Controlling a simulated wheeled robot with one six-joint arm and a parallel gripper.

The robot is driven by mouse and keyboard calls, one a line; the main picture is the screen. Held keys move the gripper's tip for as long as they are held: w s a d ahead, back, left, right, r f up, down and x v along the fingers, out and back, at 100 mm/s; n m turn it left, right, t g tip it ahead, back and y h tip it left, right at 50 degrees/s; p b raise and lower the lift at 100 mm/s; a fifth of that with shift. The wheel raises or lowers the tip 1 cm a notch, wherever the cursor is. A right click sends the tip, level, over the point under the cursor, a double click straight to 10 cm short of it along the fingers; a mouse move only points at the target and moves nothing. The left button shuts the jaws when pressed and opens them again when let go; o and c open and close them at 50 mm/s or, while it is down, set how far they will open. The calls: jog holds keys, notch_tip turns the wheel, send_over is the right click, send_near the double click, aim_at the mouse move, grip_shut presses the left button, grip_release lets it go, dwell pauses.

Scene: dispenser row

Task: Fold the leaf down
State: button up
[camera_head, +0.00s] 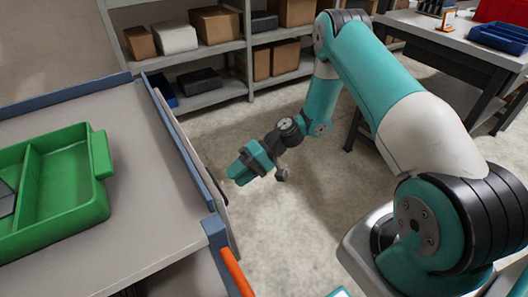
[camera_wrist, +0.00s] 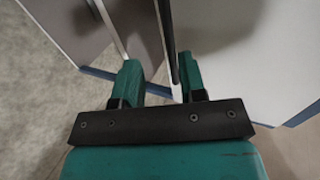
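A grey leaf (camera_head: 176,124) with a dark rim stands close along the right side of the grey bench top (camera_head: 150,190), beside its blue edge strip. It looks near upright; its hinge is not clear to me. My gripper (camera_head: 236,174) is just right of the leaf, pointing toward the bench. In the wrist view my gripper (camera_wrist: 162,76) has its two teal fingers apart. A thin dark edge runs down between them, closer to the right finger. I cannot tell if it touches the finger.
A green divided bin (camera_head: 62,185) sits on the bench top. An orange bar (camera_head: 237,272) is at the bench's near corner. Shelves (camera_head: 205,47) with boxes stand behind. Another table (camera_head: 445,37) with blue trays is at the upper right. Open floor lies between.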

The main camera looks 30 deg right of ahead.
jog(key=v, duration=1.1)
jog(key=shift+d, duration=0.15)
jog(key=shift+r, duration=0.2)
jog(key=s+a+r+n+g+h, duration=0.1)
jog(key=s+a+r+n+h, duration=0.15)
jog(key=a+r, duration=0.35)
jog(key=s+a+r+n+g+h, duration=0.1)
jog(key=s+a+r+h, duration=0.15)
jog(key=a+r, duration=0.45)
jog(key=s+a+r+n+t+h, duration=0.1)
jog(key=s+r+n+h, duration=0.1)
jog(key=s+r, duration=0.45)
jog(key=s+a+r+n+t+h, duration=0.15)
jog(key=s+r, duration=0.25)
jog(key=s, duration=0.6)
notch_tip(320, 180, up, 12)
jog(key=p, duration=1.2)
jog(key=shift+s+d, duration=0.35)
jog(key=shift+s, duration=0.05)
